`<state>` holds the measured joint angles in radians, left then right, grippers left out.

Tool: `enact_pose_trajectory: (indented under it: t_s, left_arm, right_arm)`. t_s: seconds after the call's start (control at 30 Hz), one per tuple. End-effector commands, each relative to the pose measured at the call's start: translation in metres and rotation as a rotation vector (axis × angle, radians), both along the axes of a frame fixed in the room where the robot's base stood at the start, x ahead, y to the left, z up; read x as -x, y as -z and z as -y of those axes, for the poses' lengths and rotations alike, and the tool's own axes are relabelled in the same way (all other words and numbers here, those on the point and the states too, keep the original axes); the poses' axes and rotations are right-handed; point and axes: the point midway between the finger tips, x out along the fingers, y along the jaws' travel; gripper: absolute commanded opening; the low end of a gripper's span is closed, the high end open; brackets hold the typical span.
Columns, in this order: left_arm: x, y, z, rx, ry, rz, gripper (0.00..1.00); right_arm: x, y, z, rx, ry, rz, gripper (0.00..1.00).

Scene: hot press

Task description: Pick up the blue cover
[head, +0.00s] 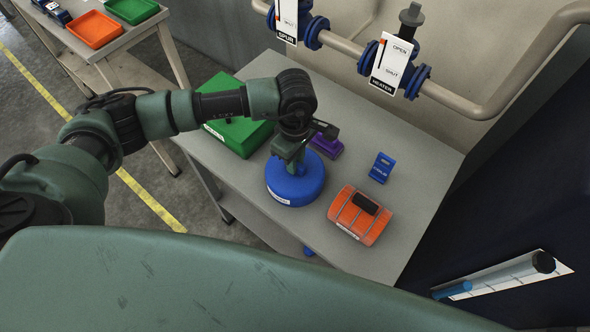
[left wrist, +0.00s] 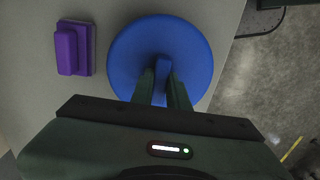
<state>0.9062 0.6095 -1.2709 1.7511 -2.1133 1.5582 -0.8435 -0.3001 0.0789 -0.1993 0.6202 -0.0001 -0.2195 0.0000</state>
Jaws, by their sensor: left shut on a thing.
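The blue cover (head: 296,183) is a round blue lid with a small white label on its side. In the head view it is on or just above the grey table, left of the orange block; I cannot tell whether it touches the table. My left gripper (head: 292,160) points down over its middle. In the left wrist view the cover (left wrist: 128,62) shows as a blue disc, and the fingers of my left gripper (left wrist: 163,85) are shut on its raised blue handle. My right gripper is in neither view.
On the grey table (head: 405,200) are an orange block (head: 350,222) with a black handle, a purple block (head: 327,146), a small blue piece (head: 381,168) and a green box (head: 238,135). Pipes with valves (head: 392,65) run along the wall behind.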

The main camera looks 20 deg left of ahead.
Motion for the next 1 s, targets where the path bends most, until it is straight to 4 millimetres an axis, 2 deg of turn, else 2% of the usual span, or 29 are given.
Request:
enact_pose_trajectory:
  t_s: [0.27,0.47,0.57,0.8,1.0]
  left_arm:
    - [-0.001,-0.004,0.0,0.001,0.0,0.003,0.0]
    - [-0.002,-0.026,0.0,0.001,0.001,0.006,0.0]
    - [-0.002,-0.047,0.0,0.003,0.0,0.008,0.0]
    - [-0.002,-0.118,0.0,0.001,0.002,0.009,0.0]
    - [-0.001,-0.167,0.001,0.002,0.001,0.006,0.0]
  right_arm:
    - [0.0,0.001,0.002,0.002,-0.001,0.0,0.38]
    - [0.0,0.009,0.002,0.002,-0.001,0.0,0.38]
    - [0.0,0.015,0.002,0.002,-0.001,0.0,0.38]
    - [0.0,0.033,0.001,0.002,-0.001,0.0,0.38]
    - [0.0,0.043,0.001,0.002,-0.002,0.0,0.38]
